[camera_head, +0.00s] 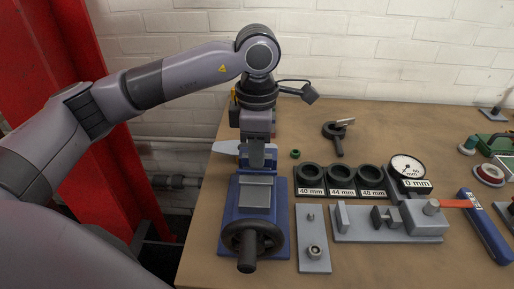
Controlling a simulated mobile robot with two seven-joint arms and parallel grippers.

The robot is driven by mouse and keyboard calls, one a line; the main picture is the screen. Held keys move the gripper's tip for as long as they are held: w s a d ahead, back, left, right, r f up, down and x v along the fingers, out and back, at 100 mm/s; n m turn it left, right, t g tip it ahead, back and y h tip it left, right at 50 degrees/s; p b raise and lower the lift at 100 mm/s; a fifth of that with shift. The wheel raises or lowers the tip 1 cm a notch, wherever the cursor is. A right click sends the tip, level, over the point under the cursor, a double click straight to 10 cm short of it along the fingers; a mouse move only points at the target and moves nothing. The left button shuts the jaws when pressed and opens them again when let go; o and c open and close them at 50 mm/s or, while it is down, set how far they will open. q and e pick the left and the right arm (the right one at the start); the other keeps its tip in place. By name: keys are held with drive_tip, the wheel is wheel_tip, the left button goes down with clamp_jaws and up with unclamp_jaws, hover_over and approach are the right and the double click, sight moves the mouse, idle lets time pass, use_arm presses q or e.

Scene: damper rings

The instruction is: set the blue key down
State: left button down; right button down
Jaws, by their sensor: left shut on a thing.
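My left gripper (257,158) points down over the back of a blue vise-like device (229,215) with a black handwheel (252,240) at its front. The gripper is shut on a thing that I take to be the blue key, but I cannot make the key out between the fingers. Whether the gripper or its load touches the device cannot be told. My right gripper is not in view.
Right of the device are a grey plate with posts (313,262), black rings in a labelled holder (341,191), a dial gauge (407,168), a grey fixture (375,236) and a long blue bar (485,225). A black tool (336,133) lies behind. Bare table (400,125) shows at the back.

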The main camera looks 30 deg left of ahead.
use_arm(q)
drive_tip(key=shift+f+b, duration=0.3)
drive_tip(key=shift+f, duration=0.1)
idle(0.4)
drive_tip(key=c, duration=1)
unclamp_jaws()
wheel_tip(320, 180, up, 7)
drive_tip(key=shift+r, duration=0.2)
drive_tip(key=shift+c, duration=0.4)
clamp_jaws()
idle(0.7)
